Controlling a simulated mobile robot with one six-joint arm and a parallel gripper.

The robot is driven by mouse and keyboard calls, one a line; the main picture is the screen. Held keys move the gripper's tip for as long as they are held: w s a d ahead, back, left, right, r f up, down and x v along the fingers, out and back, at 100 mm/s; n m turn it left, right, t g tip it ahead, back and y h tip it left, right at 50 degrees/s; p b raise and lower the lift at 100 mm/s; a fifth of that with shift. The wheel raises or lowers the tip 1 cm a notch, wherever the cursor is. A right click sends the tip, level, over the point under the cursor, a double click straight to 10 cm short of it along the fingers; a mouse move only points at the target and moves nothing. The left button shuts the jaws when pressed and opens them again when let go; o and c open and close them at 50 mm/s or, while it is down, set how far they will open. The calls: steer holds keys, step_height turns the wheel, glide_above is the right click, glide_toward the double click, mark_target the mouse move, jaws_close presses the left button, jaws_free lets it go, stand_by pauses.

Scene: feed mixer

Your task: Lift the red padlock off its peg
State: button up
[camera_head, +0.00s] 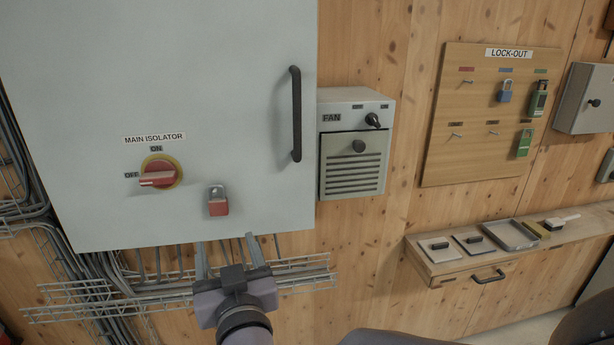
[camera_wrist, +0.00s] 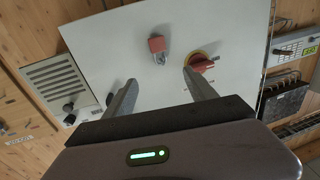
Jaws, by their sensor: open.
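The red padlock (camera_head: 218,206) hangs upright, shackle up, on the front of the grey cabinet (camera_head: 105,75), right of and below the red isolator knob (camera_head: 157,174). Its peg is too small to make out. My gripper (camera_head: 227,247) is just below the padlock, fingers pointing up, open and empty, apart from it. In the wrist view the padlock (camera_wrist: 156,44) appears upside down, beyond and between the fingertips of my gripper (camera_wrist: 160,79). The isolator knob also shows there (camera_wrist: 202,63), near the right fingertip.
A black door handle (camera_head: 296,114) and the fan box (camera_head: 354,145) are to the right. A wire cable tray (camera_head: 90,305) runs below the cabinet. A shelf (camera_head: 455,265) holds several small items.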

mark_target(218, 202)
steer(key=p+x, duration=0.2)
steer(key=x, duration=1.4)
steer(key=shift+w, duration=0.25)
jaws_close()
